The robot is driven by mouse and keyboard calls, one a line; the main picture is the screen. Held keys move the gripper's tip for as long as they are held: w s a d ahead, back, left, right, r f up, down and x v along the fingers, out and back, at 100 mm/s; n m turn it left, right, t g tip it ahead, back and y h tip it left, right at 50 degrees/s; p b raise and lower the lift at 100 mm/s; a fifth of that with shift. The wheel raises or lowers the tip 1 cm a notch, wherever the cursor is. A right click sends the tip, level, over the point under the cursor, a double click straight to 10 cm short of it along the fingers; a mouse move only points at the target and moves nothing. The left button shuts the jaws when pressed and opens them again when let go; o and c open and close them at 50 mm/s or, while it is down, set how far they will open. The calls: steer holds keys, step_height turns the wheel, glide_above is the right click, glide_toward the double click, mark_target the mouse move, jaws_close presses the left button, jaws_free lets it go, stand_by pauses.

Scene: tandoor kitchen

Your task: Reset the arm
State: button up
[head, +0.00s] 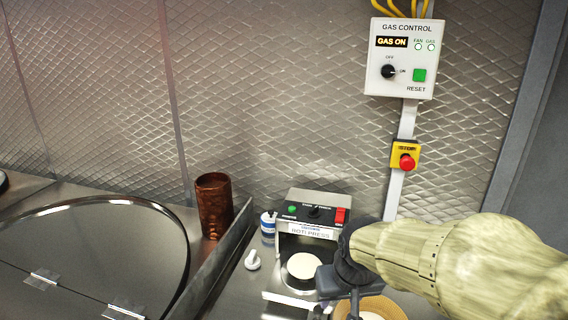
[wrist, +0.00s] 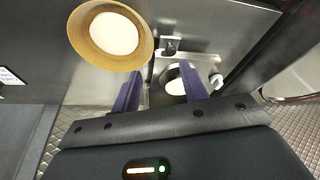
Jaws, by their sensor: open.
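My arm, in a pale quilted sleeve, comes in from the right in the head view. Its dark wrist hangs over the counter beside the roti press (head: 310,230). In the wrist view my gripper (wrist: 159,68) is open, its two purple fingers apart with nothing held between them. A pale round disc (head: 303,266) lies on the press, left of my wrist; in the wrist view a white round patch shows between and past the fingers. A woven basket (head: 392,306) with a white round piece inside sits below my wrist, partly hidden by it; it also shows in the wrist view (wrist: 82,38).
A gas control box (head: 400,58) reads GAS ON, above a red stop button (head: 406,162) on the wall. Left of the press stand a copper tumbler (head: 214,205), a blue-white container (head: 268,226) and a small white knobbed item (head: 252,260). A round hinged lid (head: 95,255) covers the left counter.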

steer(key=s+d+f+g+p, duration=0.1)
steer(key=s+d+f+p, duration=0.1)
steer(key=s+f+p, duration=0.1)
steer(key=shift+s+d+f+m, duration=0.15)
steer(key=shift+s+f+m, duration=0.15)
steer(key=shift+s+f, duration=0.45)
